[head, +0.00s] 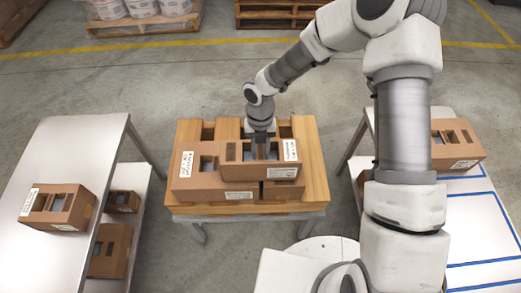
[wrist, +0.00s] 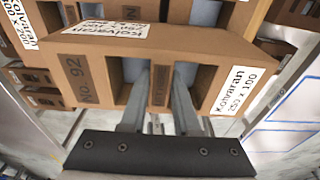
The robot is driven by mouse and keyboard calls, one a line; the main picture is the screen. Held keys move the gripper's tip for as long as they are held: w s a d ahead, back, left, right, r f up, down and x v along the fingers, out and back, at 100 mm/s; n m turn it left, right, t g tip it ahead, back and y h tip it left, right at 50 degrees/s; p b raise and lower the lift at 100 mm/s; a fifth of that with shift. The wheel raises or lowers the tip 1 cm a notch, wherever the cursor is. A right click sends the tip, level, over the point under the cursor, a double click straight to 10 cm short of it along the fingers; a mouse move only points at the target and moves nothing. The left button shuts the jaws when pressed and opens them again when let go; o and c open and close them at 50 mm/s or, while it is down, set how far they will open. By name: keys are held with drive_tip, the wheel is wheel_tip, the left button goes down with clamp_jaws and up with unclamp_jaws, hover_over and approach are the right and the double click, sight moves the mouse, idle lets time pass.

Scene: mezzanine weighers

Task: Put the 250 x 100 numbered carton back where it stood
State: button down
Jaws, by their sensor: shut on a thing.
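The held brown carton (wrist: 209,85) is printed "250 x 100" on a white label and stamped "No. 92" in the wrist view. My gripper (wrist: 160,92) is shut on its middle divider, one finger in the opening on each side. In the head view my gripper (head: 262,141) points down into the carton (head: 250,172), which is over other cartons at the wooden-topped stand (head: 318,180). I cannot tell whether its underside touches them. Another labelled carton (head: 182,185) is at its left on the stand.
A metal table at left (head: 70,150) bears a carton (head: 66,207), with more cartons on its lower shelf. The right table (head: 487,240) has blue-outlined areas, mostly bare, and a carton (head: 447,153) at its far end. Pallets stand at the back.

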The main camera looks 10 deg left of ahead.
drive_tip(key=shift+f, duration=0.2)
drive_tip(key=c, duration=0.6)
unclamp_jaws()
drive_tip(key=shift+o, duration=0.2)
drive_tip(key=shift+r, duration=0.1)
